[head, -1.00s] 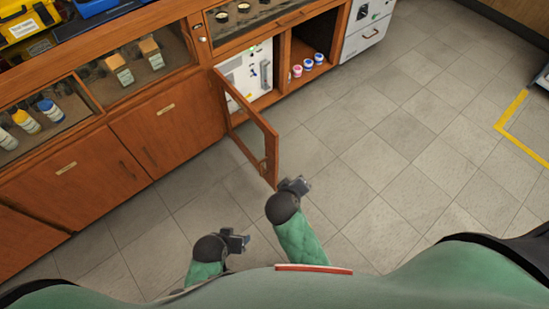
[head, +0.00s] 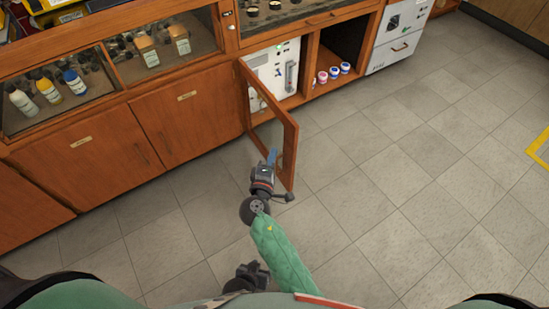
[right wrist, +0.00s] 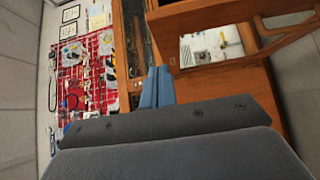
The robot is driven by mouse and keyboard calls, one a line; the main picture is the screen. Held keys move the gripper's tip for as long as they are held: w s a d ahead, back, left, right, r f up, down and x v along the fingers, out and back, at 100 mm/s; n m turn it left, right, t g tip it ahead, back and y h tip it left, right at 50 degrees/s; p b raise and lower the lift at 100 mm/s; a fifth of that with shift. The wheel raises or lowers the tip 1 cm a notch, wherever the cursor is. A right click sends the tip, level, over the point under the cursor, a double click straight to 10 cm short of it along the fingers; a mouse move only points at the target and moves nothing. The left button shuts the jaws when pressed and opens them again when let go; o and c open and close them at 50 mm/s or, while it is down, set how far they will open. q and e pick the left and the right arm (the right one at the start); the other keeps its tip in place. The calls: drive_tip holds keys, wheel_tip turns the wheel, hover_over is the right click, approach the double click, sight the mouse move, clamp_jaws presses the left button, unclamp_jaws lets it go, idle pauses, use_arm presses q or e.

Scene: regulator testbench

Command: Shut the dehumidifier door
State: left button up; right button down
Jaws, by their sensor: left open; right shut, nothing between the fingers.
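The dehumidifier door (head: 293,150) is a wooden frame with a clear pane. It stands open, swung out from the cabinet over the floor. Behind it, the white dehumidifier unit (head: 270,72) sits in its bay. My right gripper (head: 272,157) is shut and empty, its blue fingers overlapping the lower outer part of the door frame in the head view; I cannot tell whether they touch. The fingers also show in the right wrist view (right wrist: 157,88), beside a wooden frame. My left gripper (head: 248,275) is open, low near my body, and partly hidden.
An open compartment with several small jars (head: 333,73) lies right of the unit. A white appliance (head: 398,38) stands further right. Closed wooden cupboards (head: 190,115) and glazed cases with bottles (head: 48,86) run to the left. The tiled floor (head: 400,180) is clear on the right.

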approach(292, 127)
drive_tip(key=w+a, duration=0.3)
drive_tip(key=shift+w+d+f+p, duration=0.1)
drive_tip(key=shift+w+d+p, duration=0.1)
drive_tip(key=shift+w+d, duration=0.65)
drive_tip(key=shift+w+d+p, duration=0.15)
drive_tip(key=shift+w+d, duration=0.55)
drive_tip(key=shift+d, duration=0.3)
drive_tip(key=shift+d, duration=0.15)
